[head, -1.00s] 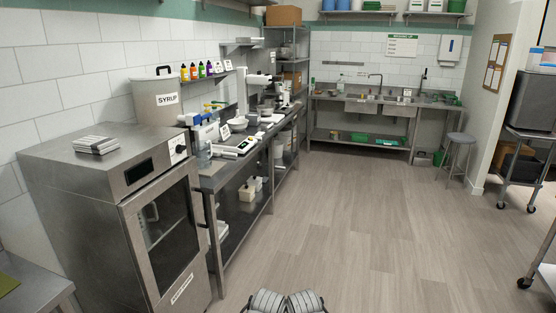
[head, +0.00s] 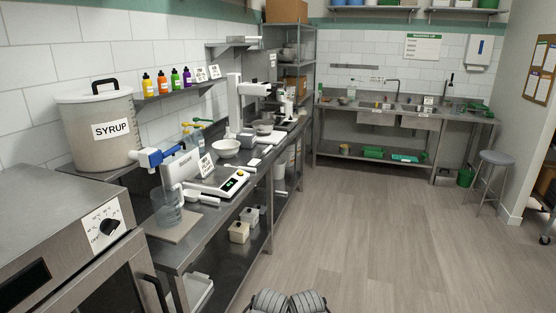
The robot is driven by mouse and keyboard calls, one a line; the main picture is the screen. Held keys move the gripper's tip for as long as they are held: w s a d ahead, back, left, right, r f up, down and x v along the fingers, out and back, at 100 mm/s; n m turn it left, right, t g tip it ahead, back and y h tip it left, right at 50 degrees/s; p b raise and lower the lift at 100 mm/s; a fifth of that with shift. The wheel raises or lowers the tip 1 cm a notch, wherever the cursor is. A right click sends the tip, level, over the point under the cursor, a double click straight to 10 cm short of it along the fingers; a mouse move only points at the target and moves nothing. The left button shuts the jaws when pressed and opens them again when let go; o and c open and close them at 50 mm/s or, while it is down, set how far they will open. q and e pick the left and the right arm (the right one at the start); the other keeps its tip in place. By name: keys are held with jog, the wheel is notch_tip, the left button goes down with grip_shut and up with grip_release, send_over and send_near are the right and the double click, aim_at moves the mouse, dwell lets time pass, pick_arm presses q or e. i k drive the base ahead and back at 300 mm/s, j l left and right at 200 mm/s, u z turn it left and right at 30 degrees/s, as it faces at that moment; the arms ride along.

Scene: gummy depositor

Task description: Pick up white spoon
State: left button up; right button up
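A small white item that looks like a spoon or scoop (head: 203,198) lies on the steel counter (head: 195,238), in front of the scale (head: 222,185) and right of a clear beaker (head: 167,208). It is small in the head view, so I cannot be sure it is the white spoon. Another small white piece (head: 253,162) lies farther along the counter, near a white bowl (head: 225,148). Neither of my grippers shows clearly; only grey ribbed parts of my own body are at the bottom edge.
The steel oven (head: 50,225) stands at the near left, in front of the counter. A syrup pot (head: 97,130) is behind it against the wall. The wooden floor (head: 350,240) right of the counter is clear. A stool (head: 495,160) stands at the far right.

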aim_at(244, 169)
jog(key=i+u, duration=0.1)
jog(key=i, duration=0.8)
jog(key=u, duration=0.4)
